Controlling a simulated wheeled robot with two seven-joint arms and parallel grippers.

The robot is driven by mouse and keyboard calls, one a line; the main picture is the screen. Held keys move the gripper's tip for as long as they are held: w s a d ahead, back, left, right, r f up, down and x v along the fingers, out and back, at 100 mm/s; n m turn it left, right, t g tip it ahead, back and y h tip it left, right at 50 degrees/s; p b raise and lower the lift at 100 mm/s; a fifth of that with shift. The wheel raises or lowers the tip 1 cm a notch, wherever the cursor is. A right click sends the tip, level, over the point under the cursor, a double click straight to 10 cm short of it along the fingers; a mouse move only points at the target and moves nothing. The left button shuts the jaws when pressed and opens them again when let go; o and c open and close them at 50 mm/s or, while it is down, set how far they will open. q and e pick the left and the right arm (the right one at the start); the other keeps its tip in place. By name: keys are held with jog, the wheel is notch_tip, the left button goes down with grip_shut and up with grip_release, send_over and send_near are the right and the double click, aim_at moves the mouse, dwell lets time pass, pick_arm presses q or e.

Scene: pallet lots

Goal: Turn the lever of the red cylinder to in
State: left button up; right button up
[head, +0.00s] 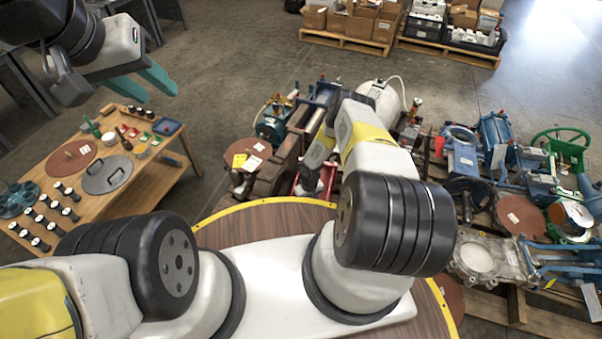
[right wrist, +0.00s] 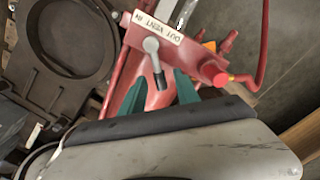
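The red cylinder's valve block (right wrist: 190,55) is in the upper middle of the right wrist view, with a white plate (right wrist: 158,26) reading OUT VENT IN. Its grey lever (right wrist: 152,50) has a round head beside the plate and a black end pointing down toward my right gripper. My right gripper (right wrist: 158,90) is open, its teal fingers either side of the lever's black end. I cannot tell whether they touch it. In the head view the red cylinder (head: 328,178) is mostly hidden by my right arm. My left gripper (head: 146,84) is open and empty at upper left.
A red hose (right wrist: 262,45) rises right of the block, and a dark round casting (right wrist: 68,40) lies to the left. In the head view a wooden table (head: 150,185) with small parts stands left. Pallets of valves and machinery (head: 495,180) crowd the right.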

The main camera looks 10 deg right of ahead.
grip_shut()
dwell(1.4)
